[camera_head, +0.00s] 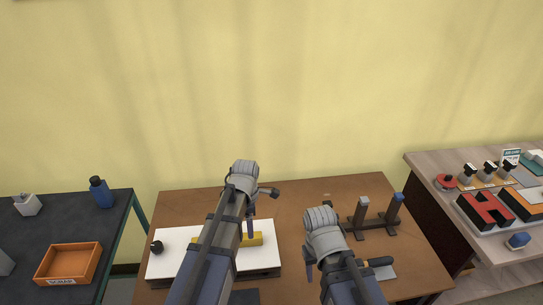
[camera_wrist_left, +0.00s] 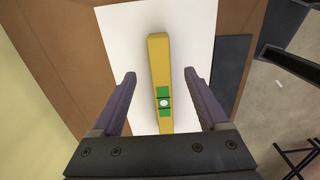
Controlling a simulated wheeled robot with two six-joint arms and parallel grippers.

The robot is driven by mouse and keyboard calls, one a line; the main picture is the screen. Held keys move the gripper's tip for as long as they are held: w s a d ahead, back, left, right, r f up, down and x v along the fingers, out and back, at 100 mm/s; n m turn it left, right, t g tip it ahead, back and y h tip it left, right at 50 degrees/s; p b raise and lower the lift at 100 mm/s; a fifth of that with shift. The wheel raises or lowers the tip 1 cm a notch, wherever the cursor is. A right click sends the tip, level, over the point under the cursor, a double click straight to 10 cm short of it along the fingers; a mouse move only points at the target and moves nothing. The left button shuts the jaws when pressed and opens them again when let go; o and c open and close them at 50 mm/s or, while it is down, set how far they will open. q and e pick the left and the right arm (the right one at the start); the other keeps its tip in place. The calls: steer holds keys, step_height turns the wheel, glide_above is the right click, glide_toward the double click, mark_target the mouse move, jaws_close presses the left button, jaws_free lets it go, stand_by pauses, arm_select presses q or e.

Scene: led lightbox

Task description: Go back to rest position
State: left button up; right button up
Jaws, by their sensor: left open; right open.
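My left gripper (camera_head: 250,228) hangs over the white panel (camera_head: 170,262) on the brown table. In the left wrist view its two dark fingers (camera_wrist_left: 159,76) are spread, with nothing gripped. A yellow bar with a green-and-white patch (camera_wrist_left: 158,60) lies on the white panel, below and between the fingers; I cannot tell the height gap. The bar (camera_head: 258,240) is partly hidden by my left arm in the head view. My right gripper (camera_head: 309,272) is open, pointing down over the table right of the panel; its fingertips are only partly visible.
A dark stand with two posts (camera_head: 376,226) and a scraper-like tool (camera_head: 381,263) are right of my right arm. An orange bin (camera_head: 68,262) and blue bottle (camera_head: 101,192) sit on the left table. Red letter box (camera_head: 486,212) on the right bench.

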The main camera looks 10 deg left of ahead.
arm_select(q)
steer(key=s+d+m, duration=0.5)
steer(key=s+m, duration=0.2)
steer(key=m, duration=0.5)
steer(key=s+d+m+y, duration=0.1)
steer(key=s+d+m, duration=0.4)
steer(key=m, duration=0.8)
steer(key=shift+s+d, duration=0.2)
steer(key=shift+s, duration=0.95)
